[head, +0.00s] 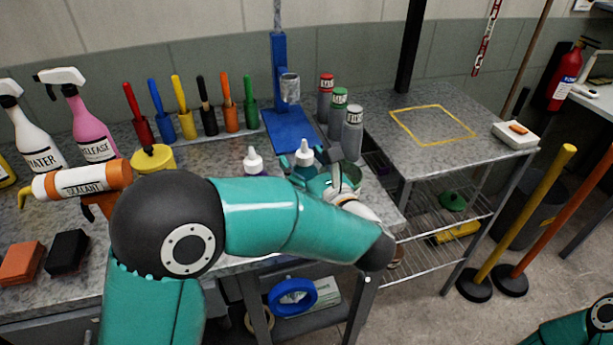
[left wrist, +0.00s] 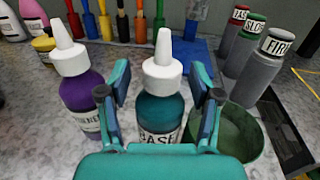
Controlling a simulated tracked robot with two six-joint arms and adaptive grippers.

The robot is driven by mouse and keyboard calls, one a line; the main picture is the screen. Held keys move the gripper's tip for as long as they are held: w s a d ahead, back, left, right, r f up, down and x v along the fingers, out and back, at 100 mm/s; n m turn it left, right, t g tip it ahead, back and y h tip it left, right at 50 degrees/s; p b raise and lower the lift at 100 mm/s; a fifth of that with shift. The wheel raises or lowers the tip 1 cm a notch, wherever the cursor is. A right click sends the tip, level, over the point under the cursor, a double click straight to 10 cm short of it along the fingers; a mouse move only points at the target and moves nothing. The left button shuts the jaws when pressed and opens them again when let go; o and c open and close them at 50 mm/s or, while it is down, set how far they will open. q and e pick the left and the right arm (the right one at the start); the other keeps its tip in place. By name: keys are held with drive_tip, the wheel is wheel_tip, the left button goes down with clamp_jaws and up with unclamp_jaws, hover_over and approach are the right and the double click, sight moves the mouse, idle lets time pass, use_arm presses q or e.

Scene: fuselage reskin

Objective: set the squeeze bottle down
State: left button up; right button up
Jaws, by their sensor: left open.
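A teal squeeze bottle (left wrist: 160,108) with a white nozzle and a label reading BASE stands upright between the fingers of my left gripper (left wrist: 160,92) in the left wrist view. The fingers are spread on either side of it, with a gap visible. Its foot is hidden by my gripper, so I cannot see it touch the bench. In the head view, the white cap of this bottle (head: 304,154) shows above my left gripper (head: 308,168). A purple squeeze bottle (left wrist: 80,92) stands just left of it. My right gripper is not in view.
A green bowl (left wrist: 238,132) is close on the right of the left gripper. Labelled grey cans (head: 352,132) and a blue stand (head: 290,130) are behind. Coloured holders with tools line the back. A yellow-outlined square (head: 432,112) on the side table is empty.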

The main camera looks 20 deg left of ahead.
use_arm(q)
drive_tip(key=shift+d, duration=0.1)
drive_tip(key=shift+c, duration=1.4)
clamp_jaws()
drive_tip(key=shift+r, duration=0.2)
